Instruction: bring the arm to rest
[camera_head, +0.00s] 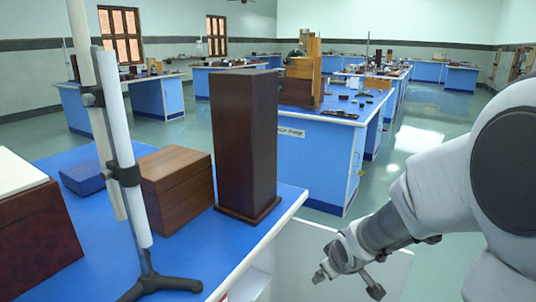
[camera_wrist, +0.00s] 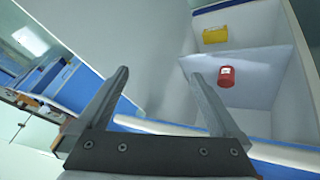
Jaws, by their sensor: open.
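My gripper (camera_head: 349,283) hangs at the lower right of the head view, beside the front edge of the near blue bench and below its top. Its two fingers are spread apart with nothing between them. In the wrist view my gripper (camera_wrist: 160,80) also shows open and empty. My arm comes in from the right side of the head view. Beyond the fingers in the wrist view are pale panels and an open white compartment (camera_wrist: 262,87).
A red object (camera_wrist: 227,77) and a yellow object (camera_wrist: 215,35) are in the compartment. The near bench (camera_head: 240,245) carries a tall dark wooden box (camera_head: 245,140), a brown box (camera_head: 176,188), a blue box (camera_head: 82,178) and a metal stand (camera_head: 122,170). Another bench (camera_head: 315,155) stands behind.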

